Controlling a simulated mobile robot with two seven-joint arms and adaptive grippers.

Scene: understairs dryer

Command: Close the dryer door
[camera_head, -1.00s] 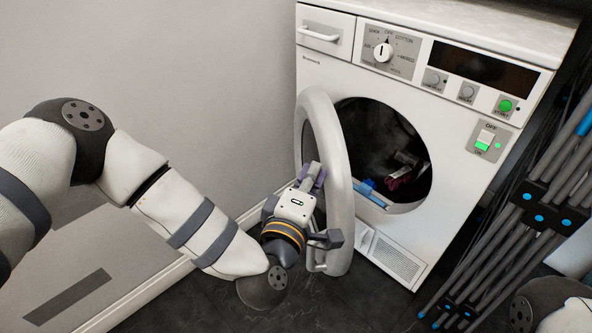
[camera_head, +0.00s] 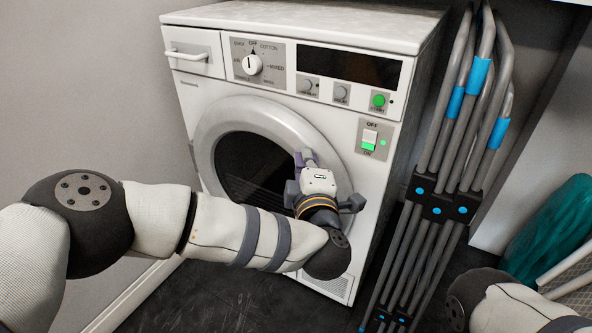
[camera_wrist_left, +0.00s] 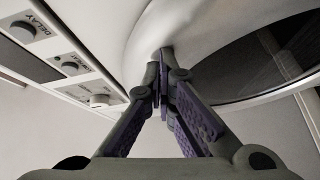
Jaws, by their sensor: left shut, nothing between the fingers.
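The white dryer (camera_head: 300,23) stands against the wall. Its round door (camera_head: 222,122), a white ring with dark glass, lies over the opening and looks flush with the front. Whether it is latched I cannot tell. My left gripper (camera_head: 304,158) is shut and empty, with its fingertips at the right part of the door ring. In the left wrist view the shut fingertips (camera_wrist_left: 161,58) are against or very near the white ring (camera_wrist_left: 190,30), beside the dark glass. My right gripper is out of view; only part of my right arm shows at the lower right.
A control panel with a dial (camera_head: 252,65) and buttons runs above the door. A folded grey rack (camera_head: 437,200) with blue clips stands close on the dryer's right. A teal item (camera_head: 552,225) is at the far right. Dark floor (camera_head: 215,300) is bare in front.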

